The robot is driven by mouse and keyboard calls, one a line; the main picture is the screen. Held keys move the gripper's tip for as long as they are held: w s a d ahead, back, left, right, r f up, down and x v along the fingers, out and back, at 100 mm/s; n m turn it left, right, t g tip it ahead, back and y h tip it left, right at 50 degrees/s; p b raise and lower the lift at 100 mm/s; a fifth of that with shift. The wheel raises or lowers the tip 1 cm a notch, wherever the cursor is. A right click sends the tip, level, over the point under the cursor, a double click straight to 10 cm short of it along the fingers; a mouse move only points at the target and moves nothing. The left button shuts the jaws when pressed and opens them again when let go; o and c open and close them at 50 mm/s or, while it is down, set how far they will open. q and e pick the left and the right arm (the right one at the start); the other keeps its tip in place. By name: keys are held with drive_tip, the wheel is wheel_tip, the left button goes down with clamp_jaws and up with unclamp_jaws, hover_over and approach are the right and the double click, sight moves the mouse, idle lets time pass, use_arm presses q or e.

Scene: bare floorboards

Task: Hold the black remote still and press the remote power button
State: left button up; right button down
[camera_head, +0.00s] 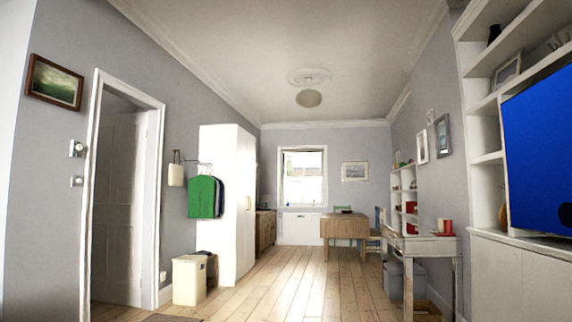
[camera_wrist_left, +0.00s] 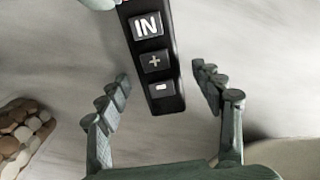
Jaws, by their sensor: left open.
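The black remote (camera_wrist_left: 153,52) shows in the left wrist view, running from the top edge down to the middle. Its buttons read "IN", plus and minus, and a small bit of red shows at its top edge. Its upper end is cut off, so I cannot make out the power button. My left gripper (camera_wrist_left: 161,76) is open, with one finger on each side of the remote's lower end and gaps between. A rounded grey-green part (camera_wrist_left: 98,3) at the top edge is close to the remote; it may be my right gripper, but too little shows. The head view shows neither gripper nor remote.
In the left wrist view, a brown pebbly object (camera_wrist_left: 22,135) lies at the left on a pale grey surface (camera_wrist_left: 50,60). The head view shows a room with a blue screen (camera_head: 540,150), a white desk (camera_head: 425,245), a bin (camera_head: 189,280) and open floorboards (camera_head: 300,295).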

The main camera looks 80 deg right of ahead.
use_arm(q)
drive_tip(key=shift+r, duration=0.1)
wheel_tip(320, 180, up, 12)
idle(0.4)
